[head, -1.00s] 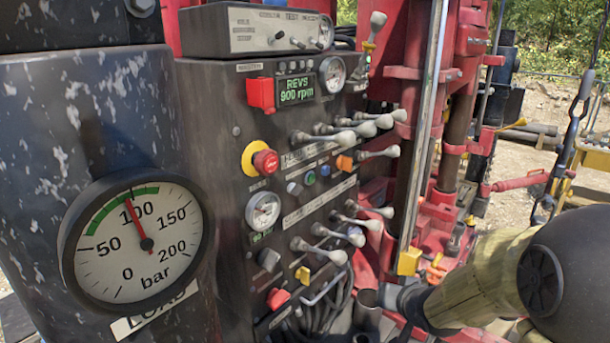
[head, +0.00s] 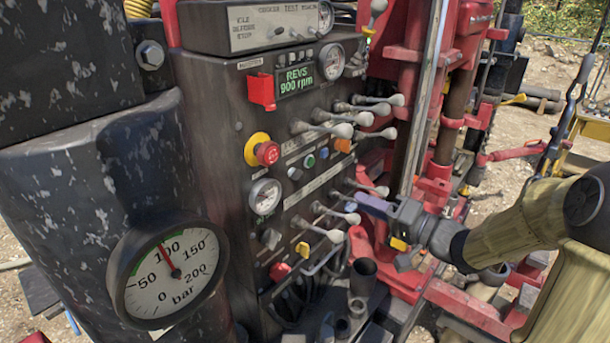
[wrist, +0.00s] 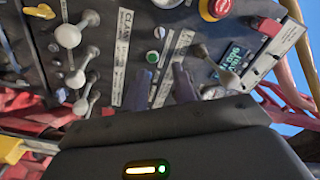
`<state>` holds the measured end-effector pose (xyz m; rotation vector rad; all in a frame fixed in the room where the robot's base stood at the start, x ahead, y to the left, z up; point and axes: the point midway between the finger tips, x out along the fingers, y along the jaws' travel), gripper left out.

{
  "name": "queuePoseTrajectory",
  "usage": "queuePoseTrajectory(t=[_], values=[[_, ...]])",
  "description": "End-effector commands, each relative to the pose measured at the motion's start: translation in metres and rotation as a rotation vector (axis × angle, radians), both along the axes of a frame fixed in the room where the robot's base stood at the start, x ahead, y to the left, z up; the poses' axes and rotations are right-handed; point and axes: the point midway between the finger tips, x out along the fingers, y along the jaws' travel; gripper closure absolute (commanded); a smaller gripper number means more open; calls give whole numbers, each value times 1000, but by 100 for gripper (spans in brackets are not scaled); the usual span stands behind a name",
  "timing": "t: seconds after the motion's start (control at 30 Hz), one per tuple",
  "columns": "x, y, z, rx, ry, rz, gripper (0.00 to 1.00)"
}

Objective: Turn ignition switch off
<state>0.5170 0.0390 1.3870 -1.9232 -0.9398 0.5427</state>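The dark control panel (head: 215,140) stands left of my arm. I cannot tell for certain which control is the ignition switch. A dark rotary knob (head: 271,239) sits low on the panel, below a small round gauge (head: 264,197). My gripper (head: 368,203) is at the panel's right side, near the lower lever knobs. In the wrist view its two fingers (wrist: 160,86) are apart with nothing between them, pointing toward the panel. The display (head: 296,79) reads REVS 900 rpm. The wrist view also shows a green button (wrist: 152,57) beyond the fingertips.
Pale-knobbed levers (head: 340,130) stick out in rows from the panel. A red stop button (head: 267,153) on a yellow ring is at mid-panel. A red knob (head: 280,271) and yellow part (head: 302,249) sit low. A large pressure gauge (head: 170,272) is at front left. Red machinery (head: 440,180) stands behind.

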Motion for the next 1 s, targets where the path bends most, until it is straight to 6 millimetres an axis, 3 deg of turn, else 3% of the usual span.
queuePoseTrajectory(t=[0.23,1.0], values=[[15,21,2,1,1,6,73],[96,125,3,1,1,2,73]])
